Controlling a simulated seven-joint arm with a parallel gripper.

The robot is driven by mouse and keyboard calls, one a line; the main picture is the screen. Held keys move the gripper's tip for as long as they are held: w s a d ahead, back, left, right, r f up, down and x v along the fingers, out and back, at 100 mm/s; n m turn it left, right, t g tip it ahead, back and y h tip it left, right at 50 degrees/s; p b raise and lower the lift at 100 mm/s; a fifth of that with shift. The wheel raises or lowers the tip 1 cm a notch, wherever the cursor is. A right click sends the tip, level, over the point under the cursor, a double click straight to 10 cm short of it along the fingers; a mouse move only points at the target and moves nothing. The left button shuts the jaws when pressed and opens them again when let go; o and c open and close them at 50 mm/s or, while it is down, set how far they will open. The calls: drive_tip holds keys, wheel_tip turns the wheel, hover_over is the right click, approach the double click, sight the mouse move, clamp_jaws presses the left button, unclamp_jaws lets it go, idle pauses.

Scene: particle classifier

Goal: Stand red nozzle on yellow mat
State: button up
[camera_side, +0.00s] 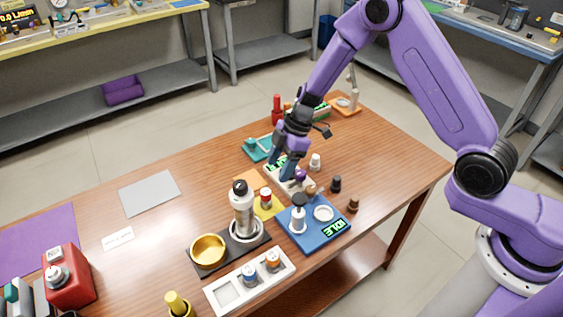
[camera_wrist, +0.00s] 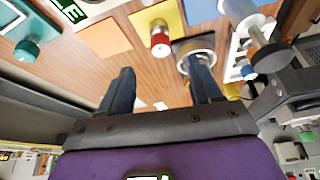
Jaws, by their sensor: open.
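A small red nozzle (camera_side: 265,198) with a pale part stands on the yellow mat (camera_side: 271,211), near the middle of the table. In the wrist view the red nozzle (camera_wrist: 160,42) is beyond the fingertips, and the yellow mat (camera_wrist: 158,17) lies under it. My gripper (camera_side: 281,165) is above the table, behind and to the right of the nozzle in the side view. Its two fingers (camera_wrist: 161,84) are apart in the wrist view, with nothing seen between them. The nozzle is clear of the fingers.
An orange mat (camera_side: 247,181) lies beside the yellow one. A dark stand holds a metal bottle (camera_side: 242,208) and a gold bowl (camera_side: 208,249) in front. A blue device (camera_side: 312,238) is at right. Red bottles (camera_side: 277,105) stand behind. The table's left middle is mostly clear.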

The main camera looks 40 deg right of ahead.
drive_tip(key=shift+r, duration=0.2)
drive_tip(key=s+r+m+g+h, duration=0.1)
drive_tip(key=s+r+g, duration=0.1)
drive_tip(key=s+r, duration=1.15)
drive_tip(key=s+d+r+m+h, duration=0.1)
drive_tip(key=s+d+r, duration=0.1)
drive_tip(key=s+d, duration=0.4)
drive_tip(key=s+d+r+m+t+h, duration=0.1)
drive_tip(key=s+d, duration=0.5)
drive_tip(key=s, duration=0.9)
drive_tip(key=shift+d+r+m+h, duration=0.3)
drive_tip(key=shift+d+r+h, duration=0.1)
drive_tip(key=shift+r+h, duration=0.2)
drive_tip(key=shift+w+a, duration=0.1)
drive_tip(key=shift+w, duration=0.05)
drive_tip(key=shift+c, duration=0.5)
